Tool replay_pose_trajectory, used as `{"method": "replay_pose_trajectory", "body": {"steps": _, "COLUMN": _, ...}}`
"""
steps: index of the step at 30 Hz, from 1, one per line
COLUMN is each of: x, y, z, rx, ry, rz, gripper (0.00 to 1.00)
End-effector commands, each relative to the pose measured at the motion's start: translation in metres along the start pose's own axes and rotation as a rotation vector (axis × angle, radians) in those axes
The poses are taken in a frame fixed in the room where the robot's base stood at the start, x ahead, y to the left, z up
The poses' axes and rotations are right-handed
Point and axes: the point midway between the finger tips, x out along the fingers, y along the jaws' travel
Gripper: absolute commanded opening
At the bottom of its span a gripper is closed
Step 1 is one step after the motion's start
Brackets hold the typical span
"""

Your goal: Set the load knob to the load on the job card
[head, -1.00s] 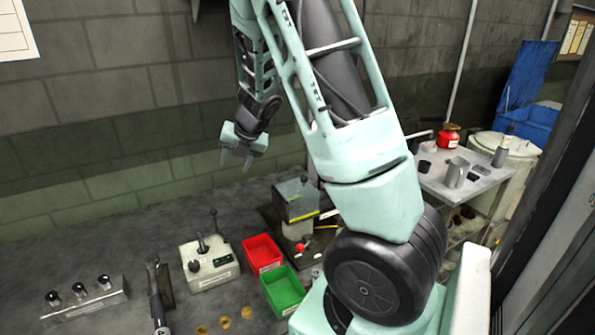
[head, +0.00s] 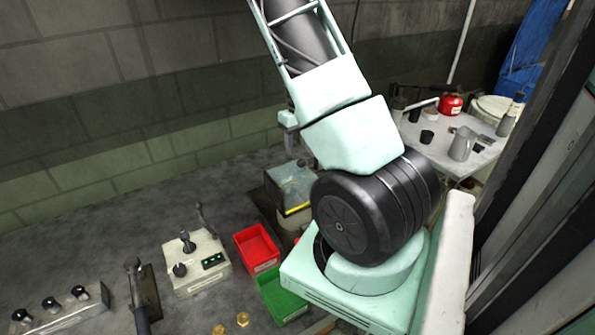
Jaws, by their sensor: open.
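A pale control box (head: 196,265) stands on the bench at lower centre. A metal panel (head: 62,312) at lower left carries three black knobs. I cannot read which knob is the load knob. The job card cannot be made out. My gripper (head: 291,130) shows only in part beside my arm, above the machine with the yellow stripe. It is open, its fingers mostly hidden, and well away from the knobs.
A red bin (head: 257,249) and a green bin (head: 281,297) sit right of the control box. A black-handled tool (head: 143,295) lies to its left, with brass pieces (head: 242,320) in front. A side table (head: 445,140) holds a jug and a red can. A dark post stands at right.

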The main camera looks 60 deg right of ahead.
Motion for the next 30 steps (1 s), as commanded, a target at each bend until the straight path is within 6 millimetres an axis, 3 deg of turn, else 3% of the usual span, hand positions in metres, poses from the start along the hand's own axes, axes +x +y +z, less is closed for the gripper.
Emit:
{"method": "replay_pose_trajectory", "body": {"steps": 9, "x": 0.066, "y": -0.001, "z": -0.001, "rx": 0.003, "ry": 0.003, "rz": 0.001, "gripper": 0.50}}
{"method": "replay_pose_trajectory", "body": {"steps": 15, "x": 0.092, "y": 0.000, "z": -0.001, "rx": 0.002, "ry": 0.002, "rz": 0.001, "gripper": 0.50}}
{"method": "replay_pose_trajectory", "body": {"steps": 28, "x": 0.103, "y": 0.000, "z": 0.000, "rx": 0.001, "ry": -0.001, "rz": 0.000, "gripper": 0.50}}
{"method": "replay_pose_trajectory", "body": {"steps": 29, "x": 0.103, "y": 0.000, "z": 0.000, "rx": 0.001, "ry": -0.001, "rz": 0.000, "gripper": 0.48}}
{"method": "replay_pose_trajectory", "body": {"steps": 30, "x": 0.103, "y": 0.000, "z": 0.000, "rx": 0.001, "ry": -0.001, "rz": 0.000, "gripper": 0.36}}
